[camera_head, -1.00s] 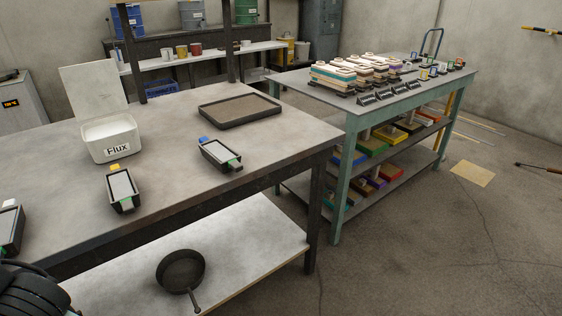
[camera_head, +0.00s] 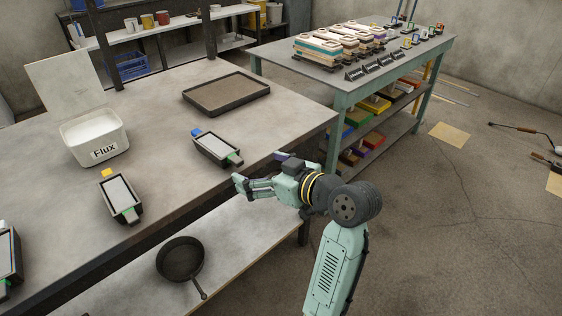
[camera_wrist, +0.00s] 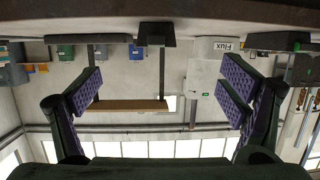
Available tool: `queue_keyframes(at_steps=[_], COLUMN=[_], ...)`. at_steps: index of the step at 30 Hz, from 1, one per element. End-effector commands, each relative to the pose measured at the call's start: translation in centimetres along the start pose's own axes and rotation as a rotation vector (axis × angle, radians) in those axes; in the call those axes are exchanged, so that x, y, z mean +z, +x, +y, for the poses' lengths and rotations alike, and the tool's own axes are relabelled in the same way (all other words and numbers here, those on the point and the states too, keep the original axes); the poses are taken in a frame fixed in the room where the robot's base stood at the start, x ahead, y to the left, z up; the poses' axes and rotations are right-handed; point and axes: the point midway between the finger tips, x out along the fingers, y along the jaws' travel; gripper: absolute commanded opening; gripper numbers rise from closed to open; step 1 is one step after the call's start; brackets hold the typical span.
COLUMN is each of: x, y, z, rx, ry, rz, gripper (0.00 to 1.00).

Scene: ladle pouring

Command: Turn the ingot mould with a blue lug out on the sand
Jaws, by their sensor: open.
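The ingot mould with a blue lug (camera_head: 217,150) is a dark open box with a light grey filling. It stands upright on the workbench, blue lug at its far left end, green piece at its near right end. The tray of sand (camera_head: 226,93) lies flat behind it. My gripper (camera_head: 258,170) is open at the bench's front edge, to the right of and nearer than the mould, apart from it. In the upside-down wrist view, nothing is between the purple finger pads (camera_wrist: 165,90); a dark block beyond may be the mould (camera_wrist: 157,33).
A mould with a yellow lug (camera_head: 120,197) and the white Flux box (camera_head: 94,138) stand left on the bench. Another mould (camera_head: 8,258) is at the left edge. A pan (camera_head: 181,260) is on the lower shelf. A green-framed table (camera_head: 365,75) stands at the right.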

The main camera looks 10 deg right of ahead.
Motion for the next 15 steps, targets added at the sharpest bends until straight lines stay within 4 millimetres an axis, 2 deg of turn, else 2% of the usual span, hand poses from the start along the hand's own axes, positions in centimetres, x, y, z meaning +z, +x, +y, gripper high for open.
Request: queue_keyframes(at_steps=[5, 15], x=[0.8, 0.8], y=[-0.4, 2.6], z=[0.2, 0.2], rx=[-0.005, -0.006], ry=[0.006, 0.005], rz=[-0.017, -0.015], gripper=[0.90, 0.90])
